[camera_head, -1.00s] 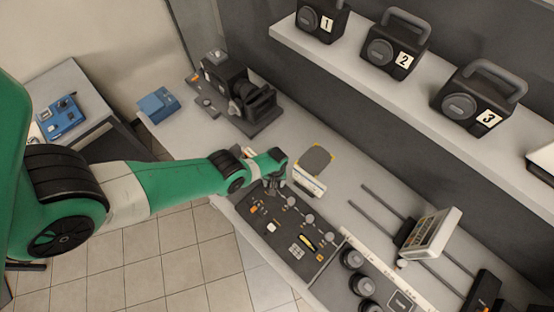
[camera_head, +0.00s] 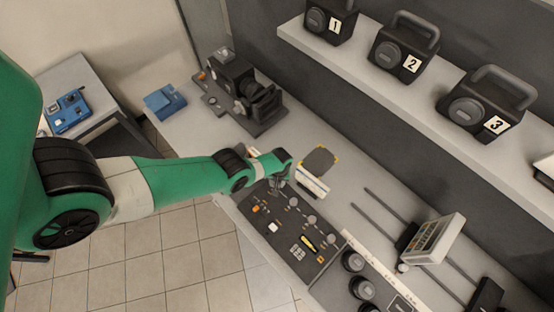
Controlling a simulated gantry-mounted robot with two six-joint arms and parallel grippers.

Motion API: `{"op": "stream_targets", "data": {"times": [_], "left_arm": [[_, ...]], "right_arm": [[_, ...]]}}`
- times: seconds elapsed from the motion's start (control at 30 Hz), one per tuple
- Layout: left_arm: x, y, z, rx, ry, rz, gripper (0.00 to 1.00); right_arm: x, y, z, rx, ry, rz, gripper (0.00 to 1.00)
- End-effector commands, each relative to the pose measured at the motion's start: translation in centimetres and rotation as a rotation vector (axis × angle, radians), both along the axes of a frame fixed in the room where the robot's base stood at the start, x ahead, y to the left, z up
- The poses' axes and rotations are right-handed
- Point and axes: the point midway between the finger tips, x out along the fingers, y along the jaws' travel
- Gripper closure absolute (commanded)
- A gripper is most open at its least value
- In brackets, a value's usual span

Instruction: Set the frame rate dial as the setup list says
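The dark control panel (camera_head: 272,228) lies at the front of the bench, with a row of round grey knobs (camera_head: 311,219), small orange and white buttons and a yellow-marked lever (camera_head: 309,243). Which knob is the frame rate dial cannot be read. My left gripper (camera_head: 272,184) points down at the panel's far left end, at or just above a control there. Its fingers are small and partly hidden by the wrist, so their opening and any contact are unclear. My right gripper is not in view.
A black camera (camera_head: 240,89) stands on the bench at the back left. Numbered black cases line the shelf (camera_head: 376,80). A white display unit (camera_head: 438,239) sits by dark rails at the right. Round black lenses (camera_head: 362,288) stand beside the panel.

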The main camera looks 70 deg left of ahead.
Motion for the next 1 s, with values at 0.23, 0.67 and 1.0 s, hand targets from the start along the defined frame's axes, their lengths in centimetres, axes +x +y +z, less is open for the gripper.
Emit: {"op": "stream_targets", "data": {"times": [0.23,0.67,1.0], "left_arm": [[-0.06,-0.04,0.0,0.001,0.001,-0.113,1.0],[-0.15,-0.06,0.0,0.0,0.001,-0.492,1.0],[-0.18,-0.04,0.01,0.001,0.001,-0.814,1.0]], "right_arm": [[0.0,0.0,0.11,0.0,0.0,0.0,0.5],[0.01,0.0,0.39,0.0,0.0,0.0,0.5],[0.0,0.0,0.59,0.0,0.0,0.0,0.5]]}}
